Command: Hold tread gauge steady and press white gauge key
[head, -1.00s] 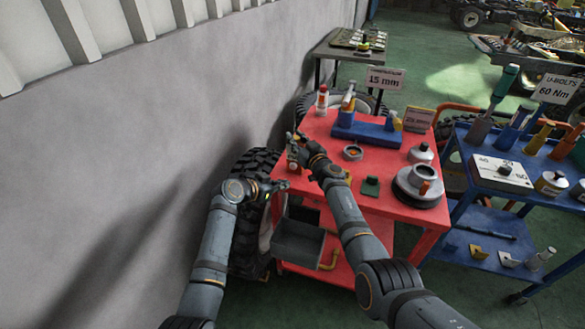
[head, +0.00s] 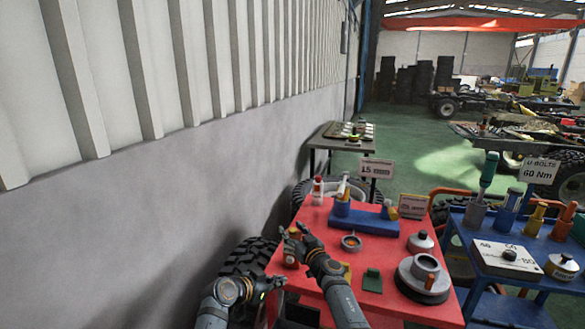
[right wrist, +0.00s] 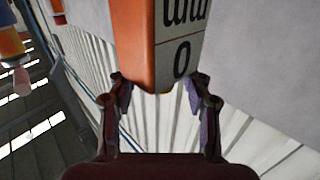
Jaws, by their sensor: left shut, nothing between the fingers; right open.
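My right gripper (head: 296,236) is open over the left side of the red cart, its arm coming up from below. In the right wrist view, an orange block with a white face, black scale marks and a "0" (right wrist: 178,45) stands between and beyond the open fingertips (right wrist: 162,92); it looks like the tread gauge. A small orange-brown thing (head: 290,258) shows beside this gripper in the head view, partly hidden. My left gripper (head: 277,283) is shut and empty, lower down at the cart's left edge. I cannot make out a white key.
The red cart top (head: 330,225) also holds a blue tool block (head: 368,220), a small ring-shaped cup (head: 351,243), a green block (head: 372,281) and a round grey gauge (head: 424,268). A tyre (head: 245,258) stands between the cart and the grey wall (head: 150,230). A blue cart (head: 475,225) is at right.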

